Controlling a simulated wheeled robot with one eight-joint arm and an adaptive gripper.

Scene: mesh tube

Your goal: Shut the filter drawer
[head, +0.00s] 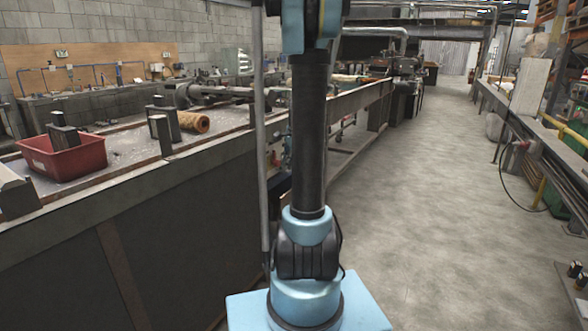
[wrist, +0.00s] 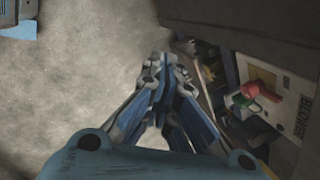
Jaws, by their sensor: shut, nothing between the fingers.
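My gripper (wrist: 165,75) is in the wrist view, with its blue and grey fingers drawn together above the concrete floor. No object shows between the fingers. To its right is the side of a dark bench or cabinet, with a pale panel (wrist: 282,82) bearing partly readable lettering and a red knob or valve (wrist: 262,91). I cannot make out for certain which part is the filter drawer, or how far open it is. The fingers appear apart from the panel. In the head view my arm hides part of the bench, and the gripper does not show.
A long workbench (head: 75,205) runs along the left, with a red bin (head: 62,158) and an orange-brown roll (head: 193,122) on top. The concrete floor (head: 440,210) to the right is a clear aisle. Shelving and a yellow rail stand at the far right.

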